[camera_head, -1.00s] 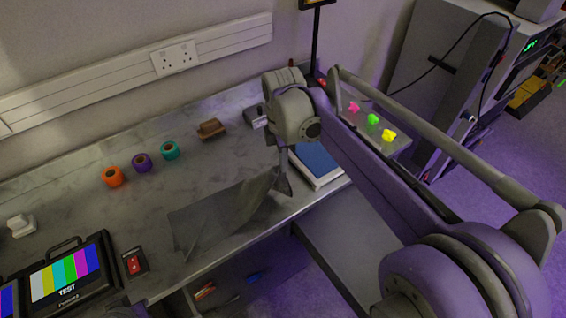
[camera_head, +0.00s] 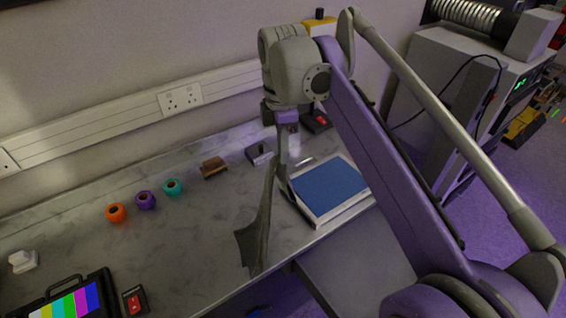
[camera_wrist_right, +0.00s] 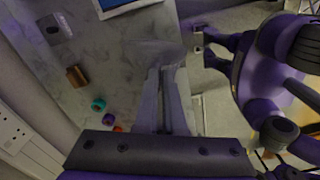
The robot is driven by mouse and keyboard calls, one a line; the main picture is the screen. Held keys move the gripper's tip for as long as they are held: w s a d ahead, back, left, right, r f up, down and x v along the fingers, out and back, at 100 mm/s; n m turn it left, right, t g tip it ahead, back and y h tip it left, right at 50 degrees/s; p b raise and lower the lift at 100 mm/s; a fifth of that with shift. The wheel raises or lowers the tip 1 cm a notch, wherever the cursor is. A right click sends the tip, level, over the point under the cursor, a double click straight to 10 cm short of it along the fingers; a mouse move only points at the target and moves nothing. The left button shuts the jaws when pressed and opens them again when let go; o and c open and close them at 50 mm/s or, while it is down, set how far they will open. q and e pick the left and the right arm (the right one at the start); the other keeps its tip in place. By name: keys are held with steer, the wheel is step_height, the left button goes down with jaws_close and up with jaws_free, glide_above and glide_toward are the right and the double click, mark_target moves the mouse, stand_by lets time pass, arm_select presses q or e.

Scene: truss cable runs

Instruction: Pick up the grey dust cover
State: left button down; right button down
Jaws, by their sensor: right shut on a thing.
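The grey dust cover (camera_head: 257,232) hangs as a narrow, folded dark sheet from my right gripper (camera_head: 282,172) in the head view. The gripper is shut on its upper end. The cover hangs in front of the bench's front part; whether its lower tip touches the bench I cannot tell. In the right wrist view the two fingers (camera_wrist_right: 166,98) point away from the camera, close together; the cover is hard to make out there. My left gripper is not in view.
The marbled bench (camera_head: 190,235) holds orange (camera_head: 116,213), purple (camera_head: 145,201) and teal (camera_head: 172,187) rolls, a brown block (camera_head: 214,167) and a blue-topped white box (camera_head: 330,189) right of the cover. A colour-bar monitor (camera_head: 75,303) stands at front left. The bench's middle is clear.

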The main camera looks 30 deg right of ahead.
step_height(320, 180, up, 16)
stand_by(0.5)
steer(key=shift+s, duration=0.1)
